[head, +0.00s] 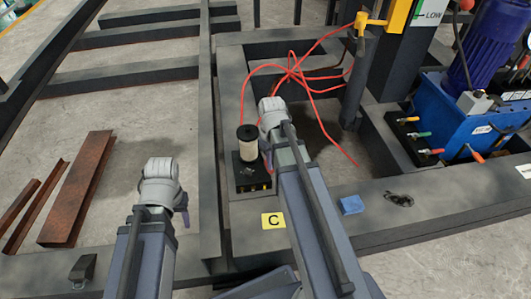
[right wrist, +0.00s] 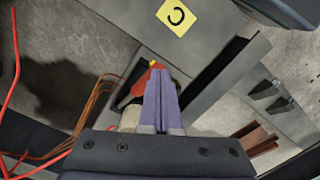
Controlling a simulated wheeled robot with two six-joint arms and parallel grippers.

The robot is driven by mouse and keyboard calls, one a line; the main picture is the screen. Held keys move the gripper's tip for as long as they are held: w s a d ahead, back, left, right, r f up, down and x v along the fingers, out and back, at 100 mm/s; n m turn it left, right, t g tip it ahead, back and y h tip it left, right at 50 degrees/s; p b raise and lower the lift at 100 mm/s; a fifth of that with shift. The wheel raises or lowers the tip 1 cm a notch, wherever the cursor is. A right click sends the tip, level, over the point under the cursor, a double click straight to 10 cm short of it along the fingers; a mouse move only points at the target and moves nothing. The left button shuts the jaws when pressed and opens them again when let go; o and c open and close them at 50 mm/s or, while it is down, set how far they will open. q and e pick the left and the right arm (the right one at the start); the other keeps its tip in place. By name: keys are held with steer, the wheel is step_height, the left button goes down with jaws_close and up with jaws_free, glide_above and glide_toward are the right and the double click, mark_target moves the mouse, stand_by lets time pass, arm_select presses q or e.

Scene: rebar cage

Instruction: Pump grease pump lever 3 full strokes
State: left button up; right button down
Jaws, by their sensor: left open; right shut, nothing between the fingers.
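The grease pump, with a black base (head: 252,178) and an upright beige cylinder (head: 248,140), stands on the dark steel frame, left of my right wrist in the head view. My right gripper (right wrist: 158,72) is shut and empty in the right wrist view. A red part (right wrist: 137,88) with a yellow tip, perhaps the pump's lever, shows behind its fingers; I cannot tell whether they touch. The beige cylinder (right wrist: 128,119) is partly hidden there.
Red hoses (head: 296,72) loop behind the pump. A yellow "C" plate (head: 273,221) and a blue block (head: 351,205) lie on the front beam. A blue machine (head: 462,115) with coloured valve handles stands right. Rusty steel channels (head: 76,190) lie on the floor left.

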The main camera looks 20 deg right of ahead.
steer(key=shift+s+f, duration=0.3)
steer(key=shift+f, duration=0.1)
steer(key=shift+b, duration=0.3)
steer(key=shift+s+a+f+b, duration=0.15)
steer(key=shift+s+f+b, duration=0.2)
steer(key=shift+f+b, duration=0.25)
steer(key=shift+s+a+f+b, duration=0.1)
steer(key=shift+s+f+b, duration=0.2)
steer(key=shift+f+b, duration=0.35)
steer(key=shift+s+f+b, duration=0.3)
steer(key=shift+f+b, duration=0.25)
steer(key=shift+f, duration=0.15)
